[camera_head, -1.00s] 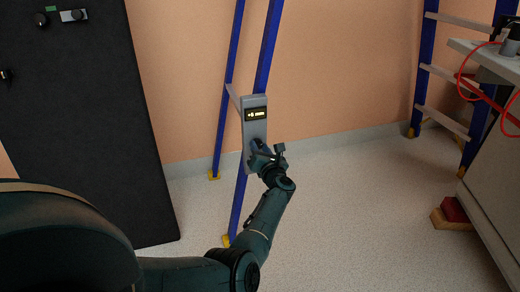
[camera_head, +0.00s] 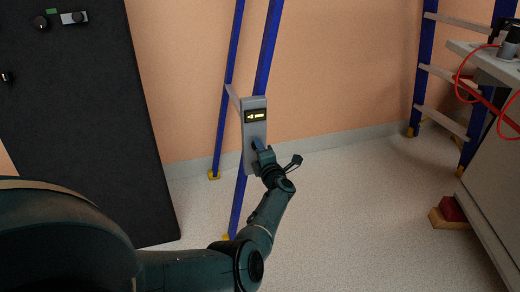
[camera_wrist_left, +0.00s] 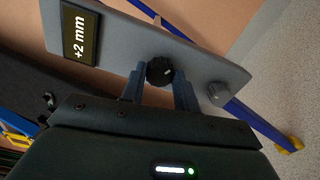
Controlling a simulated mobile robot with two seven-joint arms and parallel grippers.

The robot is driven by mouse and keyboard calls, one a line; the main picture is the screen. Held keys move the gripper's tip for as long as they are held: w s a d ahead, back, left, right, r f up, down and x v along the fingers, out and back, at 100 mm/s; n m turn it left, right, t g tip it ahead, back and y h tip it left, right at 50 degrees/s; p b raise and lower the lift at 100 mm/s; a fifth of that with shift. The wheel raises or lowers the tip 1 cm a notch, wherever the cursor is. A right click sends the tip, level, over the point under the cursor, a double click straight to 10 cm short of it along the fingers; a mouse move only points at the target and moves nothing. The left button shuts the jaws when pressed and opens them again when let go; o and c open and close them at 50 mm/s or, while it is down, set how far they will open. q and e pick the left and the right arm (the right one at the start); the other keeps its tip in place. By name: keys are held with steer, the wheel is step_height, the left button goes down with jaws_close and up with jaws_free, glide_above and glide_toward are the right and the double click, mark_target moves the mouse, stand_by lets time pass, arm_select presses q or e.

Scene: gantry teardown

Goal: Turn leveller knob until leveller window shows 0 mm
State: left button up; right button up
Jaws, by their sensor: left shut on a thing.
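The leveller is a grey plate (camera_head: 254,162) fixed to a blue ladder-like frame in the head view. It also shows tilted in the left wrist view (camera_wrist_left: 200,70). Its dark window (camera_wrist_left: 80,34) reads +2 mm in yellowish-white digits; in the head view the window (camera_head: 256,115) is too small to read surely. The black leveller knob (camera_wrist_left: 159,71) sits between the fingers of my left gripper (camera_wrist_left: 160,88), which is shut on it. A smaller grey knob (camera_wrist_left: 217,94) is on the same plate, clear of the fingers. My left gripper (camera_head: 259,147) hides the knob in the head view. My right gripper is not in view.
A black panel (camera_head: 85,130) with small knobs stands at the left. At the right are a grey cabinet (camera_head: 500,190) with a red cable (camera_head: 468,92), another blue ladder frame (camera_head: 420,70), and a red block (camera_head: 452,209) on wood. The floor between is clear.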

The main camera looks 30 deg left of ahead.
arm_select(q)
steer(key=m+p, duration=0.1)
steer(key=m, duration=0.6)
steer(key=shift+w+r+m, duration=0.1)
steer(key=shift+m, duration=0.3)
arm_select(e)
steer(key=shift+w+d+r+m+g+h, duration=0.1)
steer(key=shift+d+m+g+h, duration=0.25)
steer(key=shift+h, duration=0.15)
arm_select(q)
steer(key=o, duration=1)
steer(key=shift+c, duration=0.2)
